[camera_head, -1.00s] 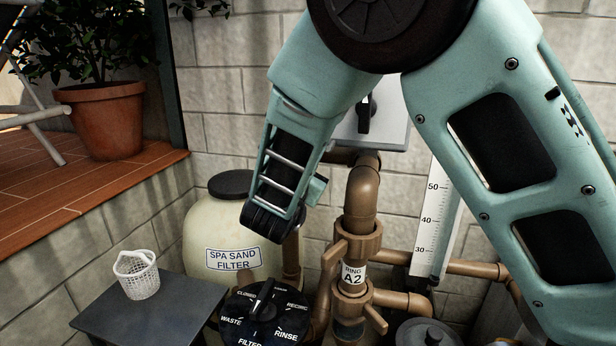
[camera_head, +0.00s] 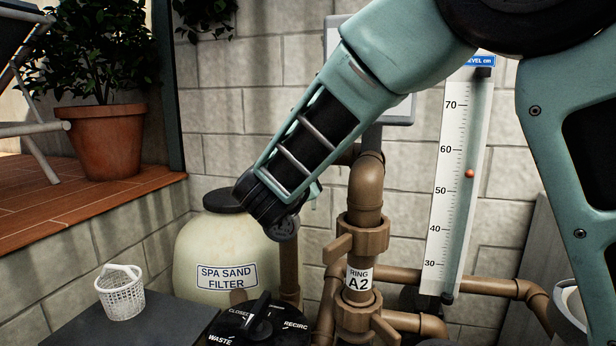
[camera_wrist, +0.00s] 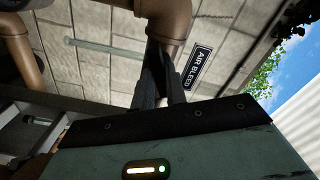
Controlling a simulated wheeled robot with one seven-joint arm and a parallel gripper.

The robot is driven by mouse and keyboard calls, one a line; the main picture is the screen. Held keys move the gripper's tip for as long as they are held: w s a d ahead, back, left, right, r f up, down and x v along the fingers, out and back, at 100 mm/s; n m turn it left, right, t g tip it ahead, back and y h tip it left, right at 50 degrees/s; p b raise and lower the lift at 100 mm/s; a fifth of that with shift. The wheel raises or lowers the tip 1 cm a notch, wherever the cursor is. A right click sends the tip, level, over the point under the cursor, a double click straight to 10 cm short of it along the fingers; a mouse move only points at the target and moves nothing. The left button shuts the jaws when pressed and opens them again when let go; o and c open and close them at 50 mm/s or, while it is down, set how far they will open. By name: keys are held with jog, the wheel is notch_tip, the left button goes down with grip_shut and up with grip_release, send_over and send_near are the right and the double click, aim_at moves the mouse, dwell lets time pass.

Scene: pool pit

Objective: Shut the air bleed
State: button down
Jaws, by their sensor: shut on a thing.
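In the wrist view, a black label reading AIR BLEED (camera_wrist: 197,67) is fixed beside a brown pipe (camera_wrist: 168,22). My gripper (camera_wrist: 164,72) has its two dark fingers close together, reaching up to the pipe's end beside the label. It is shut on the air bleed's small handle, which is mostly hidden between the fingers. The handle's angle cannot be told. In the head view, my forearm and wrist reach down to the left over the spa sand filter (camera_head: 228,275). The fingers and the air bleed are hidden there behind my wrist.
Brown pipes with the RING A2 valve (camera_head: 360,280) stand right of the filter. A dark selector dial (camera_head: 258,325) is below it. A level gauge (camera_head: 458,190) is on the wall. A white basket (camera_head: 121,292) sits on a grey stand (camera_head: 140,328).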

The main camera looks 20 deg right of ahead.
jog(key=m+b, duration=0.6)
jog(key=b, duration=0.3)
jog(key=c, duration=1.3)
grip_release()
jog(key=shift+b+v, duration=0.9)
jog(key=shift+v, duration=2.65)
